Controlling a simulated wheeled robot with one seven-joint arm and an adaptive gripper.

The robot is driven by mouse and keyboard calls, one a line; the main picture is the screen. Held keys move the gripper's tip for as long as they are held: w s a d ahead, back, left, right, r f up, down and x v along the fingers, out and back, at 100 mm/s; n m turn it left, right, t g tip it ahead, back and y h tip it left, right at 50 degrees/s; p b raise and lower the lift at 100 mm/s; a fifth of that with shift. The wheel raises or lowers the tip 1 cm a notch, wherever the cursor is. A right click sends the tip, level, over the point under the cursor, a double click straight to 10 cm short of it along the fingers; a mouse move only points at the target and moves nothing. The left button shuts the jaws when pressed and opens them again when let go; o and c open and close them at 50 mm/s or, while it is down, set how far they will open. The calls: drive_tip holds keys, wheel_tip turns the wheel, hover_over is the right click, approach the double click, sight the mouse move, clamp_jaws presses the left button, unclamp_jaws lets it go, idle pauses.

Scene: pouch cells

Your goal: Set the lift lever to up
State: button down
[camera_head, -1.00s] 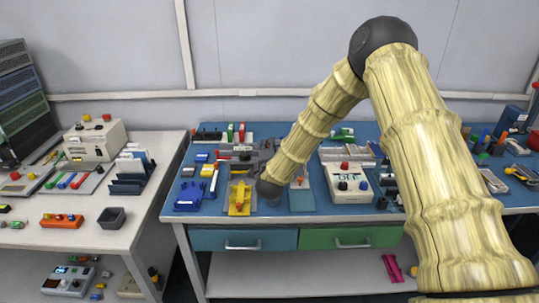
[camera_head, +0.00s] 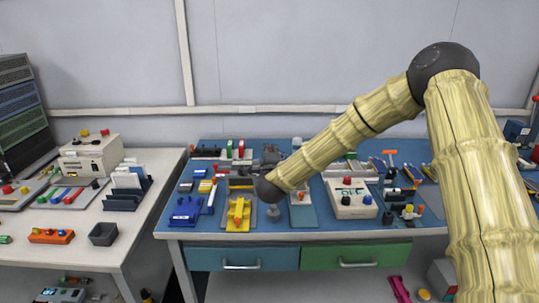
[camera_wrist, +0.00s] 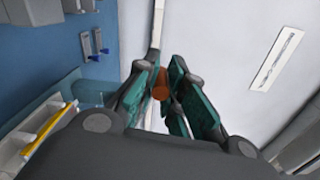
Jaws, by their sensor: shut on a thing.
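My gripper (camera_wrist: 158,92) has its green-padded fingers closed around a small orange-brown round knob (camera_wrist: 160,82), which I take to be the end of the lift lever. Its shaft and base are hidden by the fingers. In the head view, my dark gripper (camera_head: 269,158) is over the back of the blue bench, behind the yellow fixture. The lever cannot be made out there, so its exact position is unclear.
A yellow fixture (camera_head: 238,212) on a tan plate stands in front of my gripper. A dark blue block (camera_head: 185,212) lies to its left. A white control box (camera_head: 351,199) with knobs stands to the right. My forearm passes low over the bench between them.

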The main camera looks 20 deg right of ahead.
drive_tip(key=shift+w+d+r, duration=0.1)
drive_tip(key=shift+r, duration=0.25)
drive_tip(key=c, duration=1.4)
unclamp_jaws()
drive_tip(key=shift+c, duration=0.2)
drive_tip(key=shift+f, duration=0.2)
drive_tip(key=v, duration=1.2)
